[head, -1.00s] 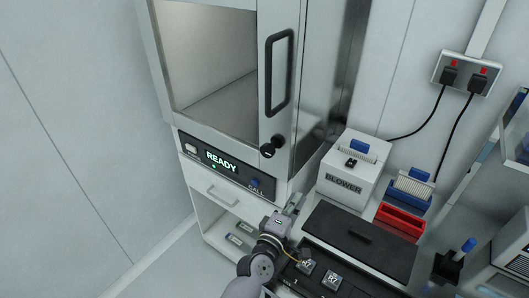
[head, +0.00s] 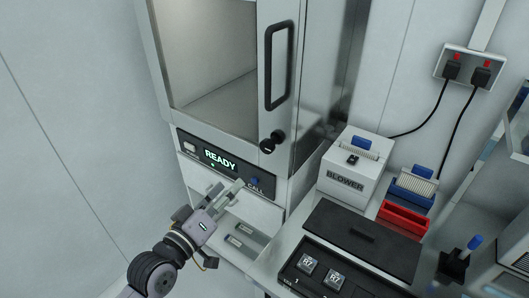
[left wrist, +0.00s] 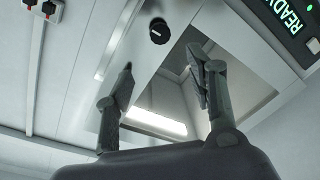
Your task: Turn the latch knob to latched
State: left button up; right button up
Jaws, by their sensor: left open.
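The latch knob (head: 272,141) is a round black knob on the light door frame, just below the black door handle (head: 279,66). In the left wrist view the knob (left wrist: 159,31) shows above and between the fingertips, with a small pale mark on its face. My left gripper (head: 228,187) is open and empty, in front of the machine below the READY display. It is below and left of the knob, apart from it. Its two fingers (left wrist: 160,60) are spread in the left wrist view. My right gripper is not in view.
The READY display panel (head: 220,160) and a blue CALL button (head: 255,181) sit under the glass door. A BLOWER box (head: 345,182), red tray (head: 403,220) and black tray with R7 blocks (head: 300,283) stand to the right. The floor at left is clear.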

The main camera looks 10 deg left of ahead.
aim_at(266, 149)
pick_arm(q)
jog(key=p+x, duration=0.3)
jog(key=x, duration=1.4)
jog(key=shift+w+a+r, duration=0.1)
jog(key=shift+w, duration=0.1)
jog(key=shift+c, duration=0.4)
jog(key=c, duration=1.1)
